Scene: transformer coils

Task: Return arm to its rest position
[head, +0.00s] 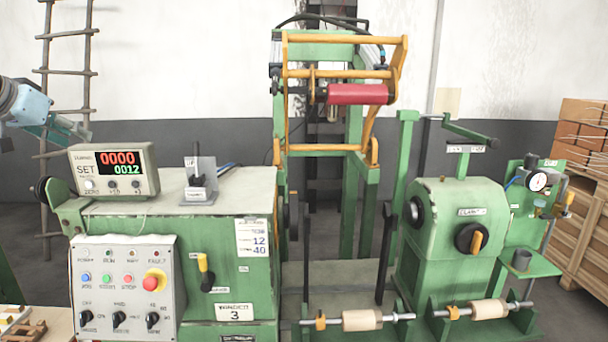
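My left gripper (76,129) is at the left edge of the head view, raised in front of the grey and white wall. It points right, above and left of the counter box, apart from the machine. Nothing can be seen held in it. Its fingers are small and seen from the side, so I cannot tell whether they are open or shut. My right arm and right gripper are out of view.
A green winding machine (230,230) carries a counter box (117,170) and a control panel (127,285). A yellow frame with a red roller (357,94) stands behind. A green tension unit (460,232) and stacked wooden crates (583,225) are right. A ladder (68,35) leans left.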

